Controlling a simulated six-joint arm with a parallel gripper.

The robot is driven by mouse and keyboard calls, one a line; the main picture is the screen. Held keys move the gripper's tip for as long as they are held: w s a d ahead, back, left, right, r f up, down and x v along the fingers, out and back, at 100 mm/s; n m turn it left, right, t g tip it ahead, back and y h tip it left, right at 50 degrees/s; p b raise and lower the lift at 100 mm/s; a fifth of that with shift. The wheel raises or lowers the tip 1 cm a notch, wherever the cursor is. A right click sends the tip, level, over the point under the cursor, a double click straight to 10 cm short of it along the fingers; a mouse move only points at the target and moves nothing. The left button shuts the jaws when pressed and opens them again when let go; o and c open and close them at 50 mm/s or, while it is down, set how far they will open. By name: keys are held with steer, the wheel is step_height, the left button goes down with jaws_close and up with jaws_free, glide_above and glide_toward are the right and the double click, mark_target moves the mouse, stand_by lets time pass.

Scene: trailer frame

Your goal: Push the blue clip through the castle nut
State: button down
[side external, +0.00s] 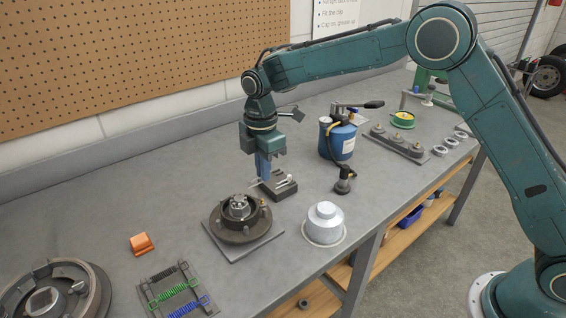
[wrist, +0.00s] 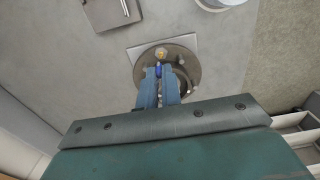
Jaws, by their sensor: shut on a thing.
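My gripper (side external: 262,178) is shut on the blue clip (wrist: 158,71), which shows as a small blue piece between the fingertips in the wrist view. In the side view the clip is too small to make out clearly. The castle nut (side external: 239,204) sits in the middle of the dark round hub (side external: 222,231), which stands on a square plate. The fingers are above and behind the hub in the side view, apart from it. In the wrist view the fingers (wrist: 160,80) overlap the hub (wrist: 191,68) and hide most of its centre, including the nut.
A dark block (side external: 284,193) with silver pins stands just behind the hub. A silver cap (side external: 324,222) is to its right, an orange block (side external: 141,243) to its left. A spring board (side external: 152,282) and drum (side external: 98,285) lie in front. A blue canister (side external: 342,144) stands farther back.

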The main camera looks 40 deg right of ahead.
steer(key=shift+a+f, duration=0.15)
steer(key=shift+f, duration=0.95)
steer(key=shift+a, duration=2.15)
stand_by(4.8)
